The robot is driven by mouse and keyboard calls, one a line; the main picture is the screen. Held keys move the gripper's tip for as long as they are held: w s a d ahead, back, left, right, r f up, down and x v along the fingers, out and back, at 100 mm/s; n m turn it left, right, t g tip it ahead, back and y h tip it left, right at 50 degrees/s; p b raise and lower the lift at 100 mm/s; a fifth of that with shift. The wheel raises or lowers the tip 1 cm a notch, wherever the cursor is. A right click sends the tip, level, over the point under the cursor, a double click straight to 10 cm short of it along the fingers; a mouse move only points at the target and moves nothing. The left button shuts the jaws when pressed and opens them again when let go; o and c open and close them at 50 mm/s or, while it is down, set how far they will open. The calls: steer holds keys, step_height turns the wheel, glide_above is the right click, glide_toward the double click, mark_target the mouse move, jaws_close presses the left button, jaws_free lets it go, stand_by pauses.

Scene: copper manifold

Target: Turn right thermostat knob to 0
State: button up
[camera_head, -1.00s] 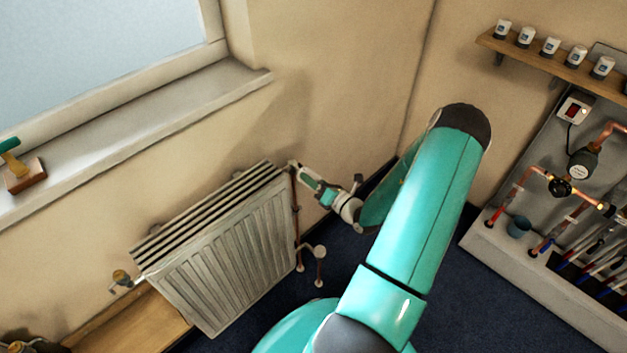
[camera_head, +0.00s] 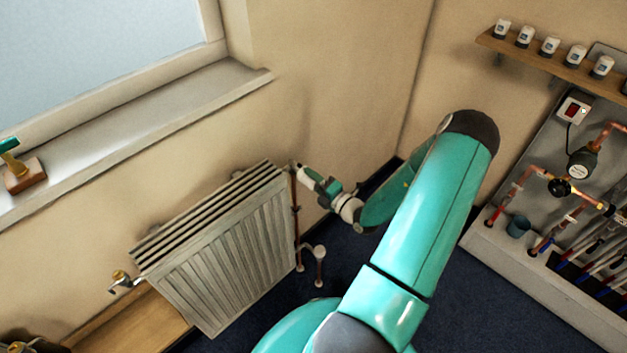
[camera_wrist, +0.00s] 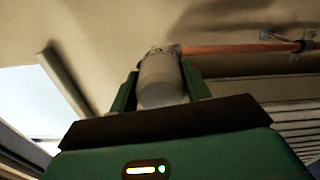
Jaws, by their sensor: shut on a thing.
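The right thermostat knob (camera_wrist: 160,80) is a whitish cylinder in the wrist view, at the end of a copper pipe. My gripper (camera_wrist: 160,88) is shut on it, with one green finger on each side. In the head view, my gripper (camera_head: 308,176) is at the upper right corner of the white radiator (camera_head: 225,255). The knob is mostly hidden by the gripper there. The number on the knob cannot be read in either view.
A copper pipe (camera_wrist: 225,49) runs right from the knob towards the radiator's fins in the wrist view. A window sill (camera_head: 130,135) lies above the radiator. A wooden shelf (camera_head: 550,62) and a manifold board (camera_head: 540,150) stand at right. Dark blue floor lies between.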

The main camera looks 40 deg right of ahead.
steer(key=shift+s, duration=0.1)
stand_by(0.3)
steer(key=o, duration=1)
steer(key=shift+c, duration=0.2)
steer(key=s, duration=1.3)
steer(key=shift+s+d, duration=0.2)
steer(key=shift+s, duration=0.15)
